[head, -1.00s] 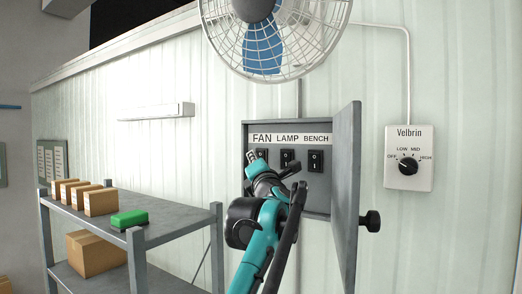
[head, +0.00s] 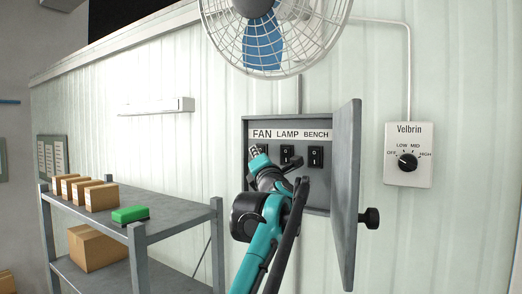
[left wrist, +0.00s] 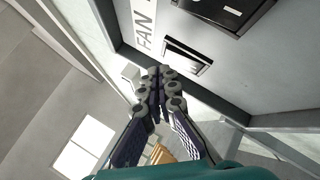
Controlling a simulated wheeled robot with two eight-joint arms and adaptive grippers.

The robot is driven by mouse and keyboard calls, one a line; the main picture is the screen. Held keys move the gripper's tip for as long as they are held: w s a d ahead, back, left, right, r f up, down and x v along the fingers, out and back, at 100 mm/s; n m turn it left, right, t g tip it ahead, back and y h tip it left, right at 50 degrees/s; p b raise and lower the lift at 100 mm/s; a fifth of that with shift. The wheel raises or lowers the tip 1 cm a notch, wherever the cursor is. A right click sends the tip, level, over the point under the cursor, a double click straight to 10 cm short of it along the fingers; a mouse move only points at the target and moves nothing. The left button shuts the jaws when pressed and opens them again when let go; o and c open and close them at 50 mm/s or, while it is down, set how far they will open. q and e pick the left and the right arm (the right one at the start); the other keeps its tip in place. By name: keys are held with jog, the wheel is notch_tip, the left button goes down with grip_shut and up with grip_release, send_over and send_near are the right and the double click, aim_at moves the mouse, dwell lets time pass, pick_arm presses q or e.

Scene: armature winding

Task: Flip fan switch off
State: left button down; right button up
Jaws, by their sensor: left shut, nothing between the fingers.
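The open grey switch box on the wall holds a row of black rocker switches under the labels FAN, LAMP and BENCH. My left gripper (head: 258,152) is shut and empty, in front of the FAN switch, and hides most of it in the head view. The LAMP switch (head: 287,155) and BENCH switch (head: 315,157) are uncovered. My right gripper is not in view.
The box door (head: 346,200) stands open on the right. A wall fan (head: 265,35) hangs above. A Velbrin dial (head: 408,161) is at the right. A grey shelf (head: 175,217) with cartons (head: 101,197) and a green block (head: 130,214) stands left.

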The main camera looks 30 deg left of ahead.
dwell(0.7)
pick_arm(q)
jog(key=shift+w+r+p, duration=0.1)
jog(key=shift+w+p, duration=0.3)
jog(key=shift+w, duration=0.05)
jog(key=shift+w, duration=0.35)
dwell(0.6)
jog(key=shift+s, duration=0.15)
jog(key=shift+s, duration=0.75)
